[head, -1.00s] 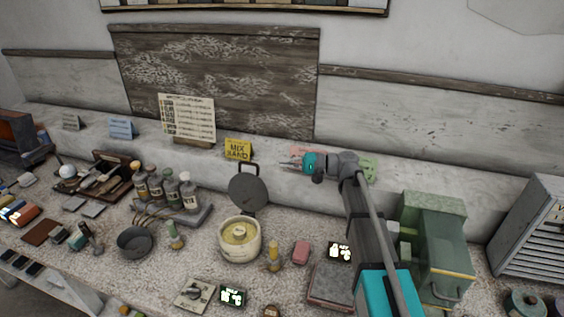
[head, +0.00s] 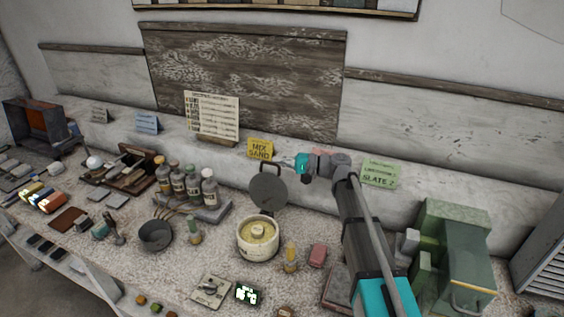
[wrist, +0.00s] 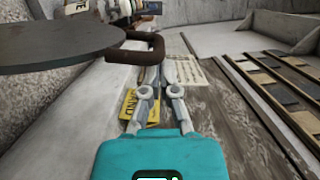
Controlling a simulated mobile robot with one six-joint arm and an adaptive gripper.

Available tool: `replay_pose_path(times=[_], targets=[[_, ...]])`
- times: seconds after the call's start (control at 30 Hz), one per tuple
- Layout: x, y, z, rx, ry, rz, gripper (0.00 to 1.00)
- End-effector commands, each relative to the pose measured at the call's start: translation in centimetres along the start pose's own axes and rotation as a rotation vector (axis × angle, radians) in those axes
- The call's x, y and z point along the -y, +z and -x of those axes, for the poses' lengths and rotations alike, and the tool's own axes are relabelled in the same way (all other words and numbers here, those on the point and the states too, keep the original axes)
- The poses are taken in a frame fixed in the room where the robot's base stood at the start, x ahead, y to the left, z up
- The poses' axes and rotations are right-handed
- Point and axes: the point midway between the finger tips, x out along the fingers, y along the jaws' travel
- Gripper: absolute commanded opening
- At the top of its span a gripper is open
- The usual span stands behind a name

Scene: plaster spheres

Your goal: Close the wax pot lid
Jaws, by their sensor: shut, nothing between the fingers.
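The cream wax pot (head: 257,246) stands on the bench with yellowish wax showing inside. Its round dark lid (head: 268,191) stands open, tilted up at the pot's back edge, with a dark loop handle (head: 263,168) at its top. My gripper (head: 278,162) is by the handle, at the lid's upper right and on its wall side. In the wrist view my gripper (wrist: 157,78) is shut and empty, the lid (wrist: 55,48) is at the left, and the brown handle (wrist: 150,50) lies just beyond the fingertips. Whether they touch is unclear.
A yellow sign (head: 260,149) stands right behind the fingers, and a green sign (head: 379,174) stands behind my arm. Bottles (head: 193,186) stand left of the pot. A small amber bottle (head: 290,258) and a pink block (head: 317,255) are to its right.

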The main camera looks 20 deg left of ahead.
Motion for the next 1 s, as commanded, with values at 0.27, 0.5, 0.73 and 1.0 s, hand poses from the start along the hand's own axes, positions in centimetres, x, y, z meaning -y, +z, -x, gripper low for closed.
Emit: replay_pose_path(times=[0.27, 0.5, 0.73, 1.0], targets=[[0.0, 0.0, 0.1, -0.002, 0.0, 0.002, 0.0], [0.2, 0.7, 0.0, -0.001, 0.008, 0.036, 0.0], [0.3, 1.0, -0.1, -0.002, 0.014, 0.061, 0.0], [0.5, 2.0, -0.2, -0.002, 0.026, 0.112, 0.0]])
